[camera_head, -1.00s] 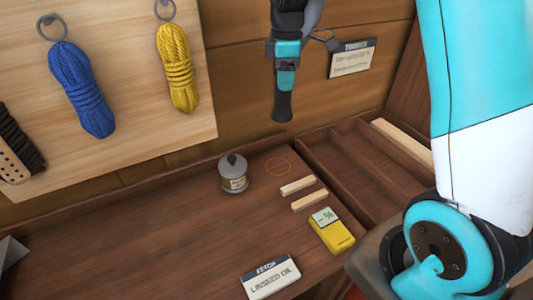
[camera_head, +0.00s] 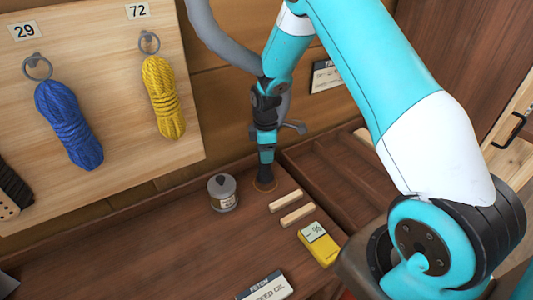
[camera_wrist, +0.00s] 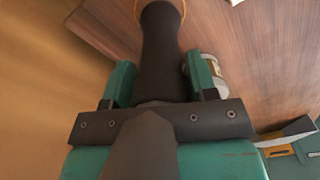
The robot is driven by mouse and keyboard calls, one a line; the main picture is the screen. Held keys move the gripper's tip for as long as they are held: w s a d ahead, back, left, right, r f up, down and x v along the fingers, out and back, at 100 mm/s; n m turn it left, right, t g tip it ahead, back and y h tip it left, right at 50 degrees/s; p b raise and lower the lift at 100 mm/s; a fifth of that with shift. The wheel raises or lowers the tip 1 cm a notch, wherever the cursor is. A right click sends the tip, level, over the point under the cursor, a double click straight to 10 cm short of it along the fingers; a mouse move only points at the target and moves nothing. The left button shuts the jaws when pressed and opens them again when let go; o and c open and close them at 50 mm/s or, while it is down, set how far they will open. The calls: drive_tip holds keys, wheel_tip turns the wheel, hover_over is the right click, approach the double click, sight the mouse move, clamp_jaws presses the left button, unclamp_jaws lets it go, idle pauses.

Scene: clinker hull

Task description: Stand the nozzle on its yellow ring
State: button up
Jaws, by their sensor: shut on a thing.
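The nozzle (camera_head: 264,174) is a dark, black piece with a narrow middle and a flared end. My gripper (camera_head: 266,154) is shut on it and holds it upright, flared end down, over the yellow ring (camera_head: 264,187) marked on the bench. In the wrist view the nozzle (camera_wrist: 163,45) sits between the two teal fingers, and its far end lies at an arc of the yellow ring (camera_wrist: 183,8). The nozzle's end covers most of the ring. I cannot tell whether it touches the bench.
A grey-lidded can (camera_head: 223,194) stands just left of the ring. Two pale wood strips (camera_head: 290,207) and a yellow meter (camera_head: 320,244) lie to the right and nearer. A linseed oil label (camera_head: 265,289) is at the front. A wooden tray (camera_head: 335,190) is at right.

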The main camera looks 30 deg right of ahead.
drive_tip(key=shift+f, duration=1.35)
drive_tip(key=o, duration=1)
wheel_tip(320, 180, up, 12)
drive_tip(key=b, duration=0.3)
drive_tip(key=shift+f+b, duration=0.2)
drive_tip(key=shift+b, duration=0.1)
drive_tip(key=s+a+r+m+y, duration=0.3)
drive_tip(key=s+a+r, duration=0.9)
drive_tip(key=s+a, duration=0.25)
drive_tip(key=s+a+m, duration=0.1)
drive_tip(key=s, duration=0.3)
drive_tip(key=s+a+r, duration=0.1)
drive_tip(key=s, duration=0.4)
drive_tip(key=s+a+m+y, duration=0.1)
drive_tip(key=s+a, duration=0.1)
drive_tip(key=s, duration=0.3)
drive_tip(key=shift+r+m, duration=0.3)
drive_tip(key=shift+r, duration=0.05)
